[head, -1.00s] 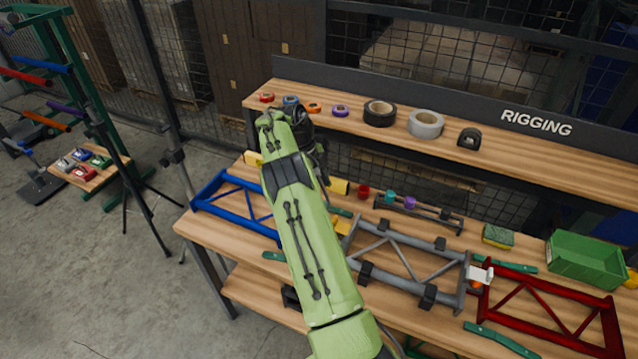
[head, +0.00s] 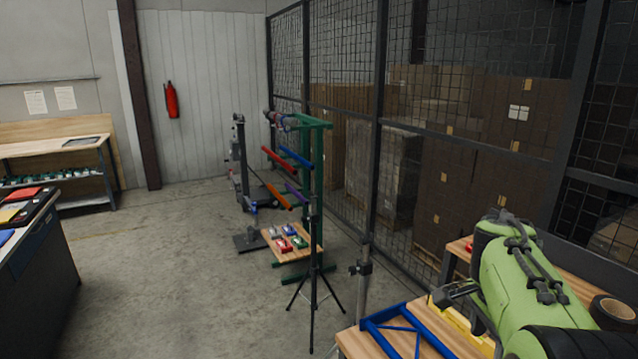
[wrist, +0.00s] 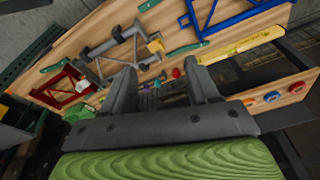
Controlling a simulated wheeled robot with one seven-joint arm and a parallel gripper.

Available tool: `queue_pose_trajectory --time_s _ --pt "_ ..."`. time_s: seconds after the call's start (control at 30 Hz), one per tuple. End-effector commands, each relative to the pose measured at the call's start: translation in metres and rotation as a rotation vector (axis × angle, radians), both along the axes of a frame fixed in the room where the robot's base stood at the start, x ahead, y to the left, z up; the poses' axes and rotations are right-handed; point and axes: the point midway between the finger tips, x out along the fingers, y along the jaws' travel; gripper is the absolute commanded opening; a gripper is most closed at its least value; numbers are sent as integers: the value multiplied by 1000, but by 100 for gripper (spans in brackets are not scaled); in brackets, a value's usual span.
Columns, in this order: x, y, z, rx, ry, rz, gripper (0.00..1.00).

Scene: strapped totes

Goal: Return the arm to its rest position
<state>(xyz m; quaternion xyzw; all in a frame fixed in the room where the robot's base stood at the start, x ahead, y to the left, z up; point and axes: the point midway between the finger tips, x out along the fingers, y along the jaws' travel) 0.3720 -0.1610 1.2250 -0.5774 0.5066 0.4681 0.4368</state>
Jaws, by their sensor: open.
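My green arm (head: 525,285) reaches over the workbench at the lower right of the head view. In the wrist view my gripper (wrist: 165,85) shows its two dark fingers spread apart, with nothing between them. Beyond the fingers lie the blue frame (wrist: 235,15), the grey frame (wrist: 120,45) and the red frame (wrist: 65,88) on the wooden bench top. The gripper is apart from these things. In the head view the fingertips are not clearly visible.
A yellow level (wrist: 240,45) lies on the bench. A tripod (head: 313,270) stands on the floor left of the bench, before a green rack (head: 318,170). A wire mesh fence (head: 420,100) runs behind. Open concrete floor (head: 190,260) lies to the left.

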Motion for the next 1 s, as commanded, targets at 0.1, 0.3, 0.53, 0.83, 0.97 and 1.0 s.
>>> queue_pose_trajectory --time_s 0.1,0.3,0.53,0.83,0.97,1.0 --pt "-45 48 25 -18 -64 370 60" --pt "-129 119 24 -120 -167 996 60" --pt "-187 160 -6 -244 -229 1419 60" --pt "-191 162 -10 -255 -232 1456 60" --pt "-191 162 -10 -255 -232 1456 60" --pt "-191 162 -10 -255 -232 1456 60"
